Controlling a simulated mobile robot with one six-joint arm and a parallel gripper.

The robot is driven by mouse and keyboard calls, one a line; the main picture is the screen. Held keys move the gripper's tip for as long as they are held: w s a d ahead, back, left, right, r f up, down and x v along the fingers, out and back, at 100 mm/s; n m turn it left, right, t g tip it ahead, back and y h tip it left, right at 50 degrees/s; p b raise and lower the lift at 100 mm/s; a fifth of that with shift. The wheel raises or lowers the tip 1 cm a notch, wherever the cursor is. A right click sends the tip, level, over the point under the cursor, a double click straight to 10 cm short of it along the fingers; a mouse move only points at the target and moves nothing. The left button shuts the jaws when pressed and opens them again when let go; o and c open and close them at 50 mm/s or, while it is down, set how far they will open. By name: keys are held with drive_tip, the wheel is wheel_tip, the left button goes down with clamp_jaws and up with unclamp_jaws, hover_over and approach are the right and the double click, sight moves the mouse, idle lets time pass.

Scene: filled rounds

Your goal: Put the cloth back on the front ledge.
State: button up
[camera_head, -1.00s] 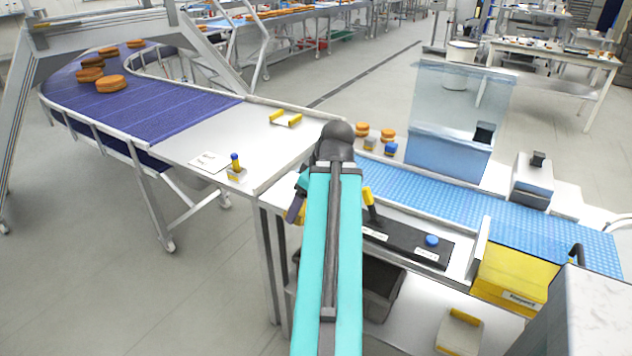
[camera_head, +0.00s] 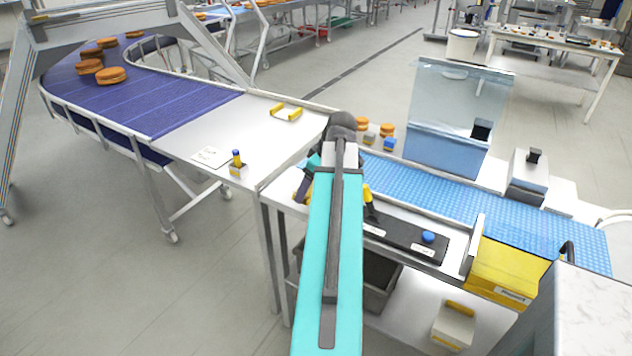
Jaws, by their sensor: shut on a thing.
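My gripper (camera_head: 303,188) shows only in part, at the left of my teal arm, over the near left end of the blue-belt machine. It is shut; my arm hides most of it. A small yellow bit at its lower end may be part of the cloth; I see no cloth elsewhere. The metal front ledge (camera_head: 455,245) runs along the near side of the blue belt (camera_head: 430,197). On it lies a black panel (camera_head: 400,235) with labels and a blue knob (camera_head: 428,237). A yellow-topped black handle (camera_head: 368,200) stands just right of my arm.
A steel table (camera_head: 215,135) to the left holds a card, a small bottle block and a yellow-handled item (camera_head: 286,112). Below the ledge are a dark bin (camera_head: 378,285) and a pale box (camera_head: 453,325). A yellow box (camera_head: 500,270) and clear guard (camera_head: 455,110) stand right.

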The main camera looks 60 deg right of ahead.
drive_tip(key=d, duration=0.1)
drive_tip(key=w+d+p, duration=0.1)
drive_tip(key=d, duration=0.1)
drive_tip(key=w+d, duration=0.1)
drive_tip(key=d, duration=0.1)
drive_tip(key=shift+d+f, duration=0.15)
drive_tip(key=shift+f, duration=0.1)
drive_tip(key=shift+f, duration=0.1)
drive_tip(key=shift+f+p, duration=0.9)
drive_tip(key=shift+f, duration=0.8)
drive_tip(key=shift+f, duration=0.1)
drive_tip(key=o, duration=1.1)
drive_tip(key=shift+s+r, duration=0.1)
drive_tip(key=shift+r, duration=0.1)
drive_tip(key=b+v, duration=0.2)
drive_tip(key=v, duration=1)
drive_tip(key=shift+b, duration=0.3)
